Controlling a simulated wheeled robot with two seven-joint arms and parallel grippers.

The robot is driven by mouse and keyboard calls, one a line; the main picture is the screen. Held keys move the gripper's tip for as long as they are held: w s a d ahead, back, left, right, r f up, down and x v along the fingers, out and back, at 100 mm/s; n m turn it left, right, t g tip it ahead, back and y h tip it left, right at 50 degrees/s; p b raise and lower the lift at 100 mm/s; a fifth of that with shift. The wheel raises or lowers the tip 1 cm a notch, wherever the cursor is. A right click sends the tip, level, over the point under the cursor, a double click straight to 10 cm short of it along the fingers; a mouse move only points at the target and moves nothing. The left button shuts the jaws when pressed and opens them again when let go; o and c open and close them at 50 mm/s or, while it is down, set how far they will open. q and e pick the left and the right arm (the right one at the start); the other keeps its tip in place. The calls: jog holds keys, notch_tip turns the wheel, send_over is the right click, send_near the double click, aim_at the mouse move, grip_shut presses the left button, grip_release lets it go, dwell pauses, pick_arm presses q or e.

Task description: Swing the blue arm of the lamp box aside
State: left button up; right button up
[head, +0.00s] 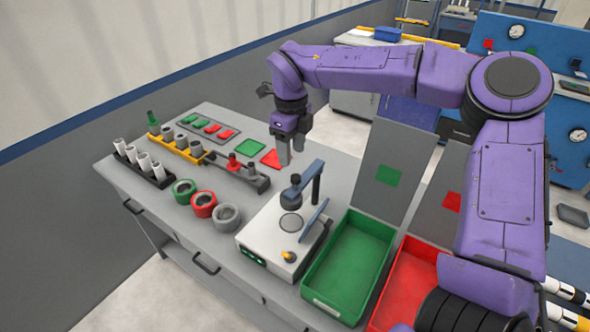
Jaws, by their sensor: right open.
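The lamp box is a white box (267,235) on the bench. Its blue arm (312,179) rises at the box's back right and reaches left, with a dark round lamp head (290,199) at its end. The head hangs over a grey disc (291,222) on the box top. My right gripper (291,152) points down, open and empty. In the picture it is above and slightly left of the blue arm, apart from it. My left gripper is not in view.
A green tray (309,296) and a red tray (377,318) stand right of the box. Several rings, including a green one (184,191), lie to its left. Racks of tubes (139,168) and red and green plates stand farther left. A grey wall runs behind.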

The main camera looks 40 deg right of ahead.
aim_at(295, 177)
jog(key=f, duration=0.1)
jog(key=s+f+p, duration=0.1)
jog(key=f, duration=0.1)
jog(key=s+f, duration=0.1)
jog(key=f, duration=0.1)
jog(key=shift+d, duration=0.1)
jog(key=f, duration=0.2)
jog(key=w+f+p, duration=0.1)
jog(key=f, duration=0.1)
jog(key=shift+f, duration=0.1)
jog(key=shift+s, duration=0.25)
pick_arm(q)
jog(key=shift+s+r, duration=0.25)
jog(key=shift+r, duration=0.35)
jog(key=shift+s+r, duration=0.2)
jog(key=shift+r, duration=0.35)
pick_arm(e)
jog(key=shift+w, duration=0.1)
grip_shut()
